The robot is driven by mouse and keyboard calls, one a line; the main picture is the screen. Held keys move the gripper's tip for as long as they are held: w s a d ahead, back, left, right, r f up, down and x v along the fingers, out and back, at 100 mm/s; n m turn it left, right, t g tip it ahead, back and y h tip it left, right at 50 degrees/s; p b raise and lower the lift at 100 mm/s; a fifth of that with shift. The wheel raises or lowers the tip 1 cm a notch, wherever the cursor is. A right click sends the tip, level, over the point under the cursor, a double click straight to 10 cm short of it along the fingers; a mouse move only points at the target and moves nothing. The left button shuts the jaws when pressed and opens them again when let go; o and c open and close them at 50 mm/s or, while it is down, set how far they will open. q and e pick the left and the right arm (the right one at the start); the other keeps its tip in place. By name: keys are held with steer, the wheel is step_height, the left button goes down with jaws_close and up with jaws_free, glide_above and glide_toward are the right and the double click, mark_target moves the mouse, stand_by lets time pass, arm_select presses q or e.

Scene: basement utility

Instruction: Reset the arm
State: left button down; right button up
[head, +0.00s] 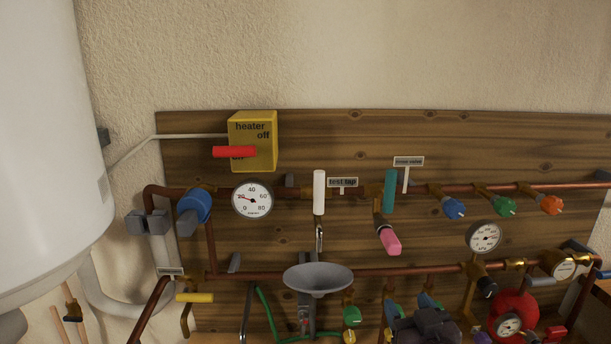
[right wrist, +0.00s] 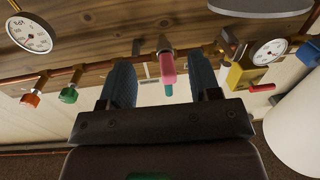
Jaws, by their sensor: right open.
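My right gripper (head: 411,304) shows at the bottom of the head view, low in front of the pipe board. Its two blue-grey fingers also show in the right wrist view (right wrist: 163,84), spread apart with nothing gripped. In that upside-down wrist view, a pink handle (right wrist: 167,65) appears between the fingers, farther off. In the head view the pink handle (head: 389,240) hangs from the upper pipe, above and apart from my fingertips. My left gripper is not in view.
A wooden board (head: 340,140) carries copper pipes, gauges, valves and a yellow heater box (head: 262,155) with a red lever. A grey funnel (head: 318,279) and a red wheel (head: 513,307) stand near my right gripper. A white tank (head: 45,130) fills the left.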

steer(key=s+d+f+g+h, duration=0.1)
steer(key=s+d+f+g, duration=0.2)
steer(key=s+f, duration=0.7)
steer(key=s+d+f+m+g+h+b, duration=0.1)
steer(key=s+d+f+g, duration=0.2)
steer(key=f, duration=1.5)
steer(key=s+d, duration=0.3)
steer(key=s, duration=0.4)
steer(key=shift+s+f, duration=0.25)
steer(key=shift+s, duration=0.15)
steer(key=shift+d, duration=0.1)
